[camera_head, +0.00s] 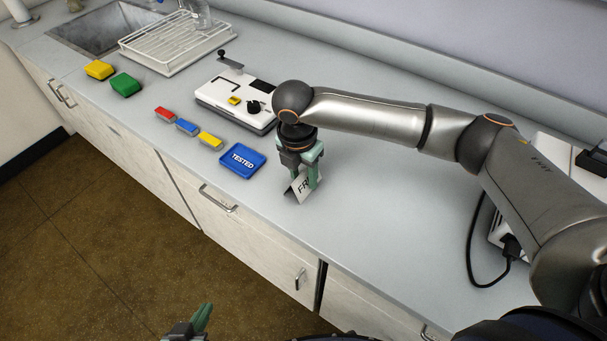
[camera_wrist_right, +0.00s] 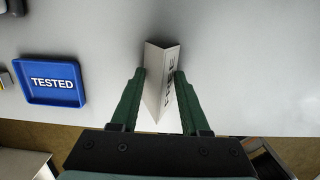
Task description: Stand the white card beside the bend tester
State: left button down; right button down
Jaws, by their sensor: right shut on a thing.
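The white card (camera_head: 298,190) is a folded tent shape with dark lettering, partly hidden by my fingers. It also shows in the right wrist view (camera_wrist_right: 157,88), between the two green fingers. My right gripper (camera_head: 305,180) is shut on the card, low over the counter near its front edge; I cannot tell if the card touches the counter. The bend tester (camera_head: 222,97), a white device with a black knob and a yellow button, stands to the left and farther back. My left gripper (camera_head: 203,318) is at the bottom edge, away from the counter; its opening is unclear.
A blue tray (camera_head: 258,172) marked TESTED lies just left of the card. Red (camera_head: 165,114), blue (camera_head: 187,127) and yellow (camera_head: 210,140) blocks lie beyond it. Yellow and green sponges, a dish rack (camera_head: 178,62) and a sink are farther left. Counter right of the card is clear.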

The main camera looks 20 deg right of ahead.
aim_at(299, 175)
jog(key=shift+c, duration=1.8)
grip_release()
notch_tip(299, 175, up, 12)
jog(key=a+p, duration=0.1)
jog(key=p, duration=0.1)
jog(key=shift+s, duration=0.45)
jog(key=shift+a, duration=0.1)
